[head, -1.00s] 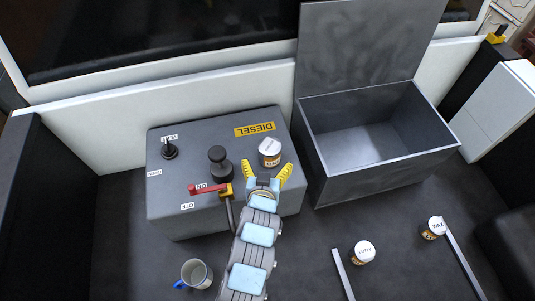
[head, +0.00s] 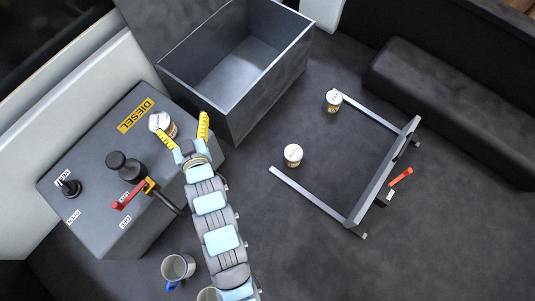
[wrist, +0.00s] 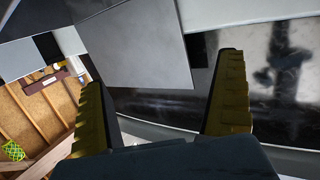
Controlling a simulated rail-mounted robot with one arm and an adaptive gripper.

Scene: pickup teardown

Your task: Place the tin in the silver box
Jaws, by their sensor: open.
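A small white-lidded tin (head: 160,122) stands on the grey diesel tank (head: 110,200), near its edge by the box; its lid print is too small to read. Two more such tins are on the dark floor: one nearer (head: 293,157), one farther (head: 333,101). The silver box (head: 270,92) is an open grey metal bin beside the tank; its visible inside is empty. My gripper (head: 185,132) is open, over the tank, its left finger close to the tank tin; contact cannot be told. In the wrist view nothing is between the yellow fingers (wrist: 160,110).
A black knob (head: 125,165) and a red-handled valve (head: 130,195) stand up from the tank near my arm. A metal frame (head: 350,215) lies around the floor tins. Mugs (head: 178,267) are at the bottom.

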